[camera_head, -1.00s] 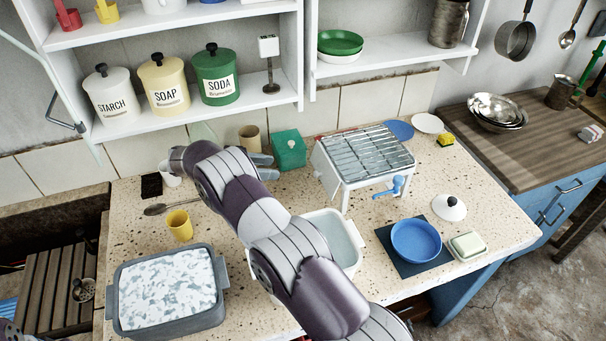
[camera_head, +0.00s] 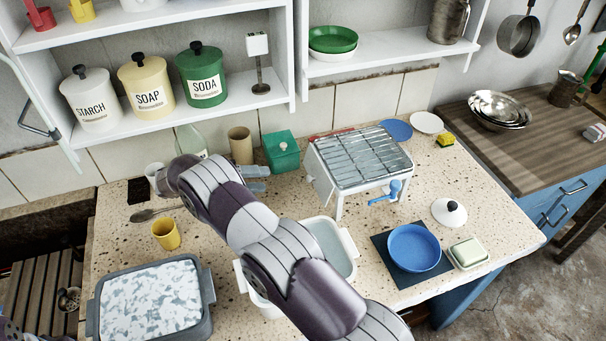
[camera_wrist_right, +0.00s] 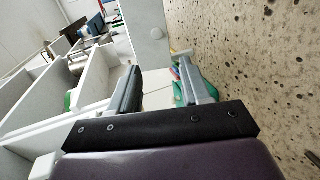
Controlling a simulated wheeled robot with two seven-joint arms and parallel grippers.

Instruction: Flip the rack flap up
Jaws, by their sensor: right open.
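The rack (camera_head: 365,158) is a white stand with a metal wire grid on top and a blue crank handle (camera_head: 387,193) at its front. A white panel (camera_head: 319,180) hangs at its left side and looks like the flap. My right gripper (camera_head: 258,179) is open and empty, left of the rack and apart from it, its fingers pointing right. My left gripper is out of view.
A green box (camera_head: 282,152) stands just behind my right gripper. A white basin (camera_head: 325,245) lies under my right arm. A yellow cup (camera_head: 166,234) and a grey tub (camera_head: 150,300) are at left. A blue bowl (camera_head: 414,247) sits in front of the rack. White shelves (camera_head: 200,118) overhang the back.

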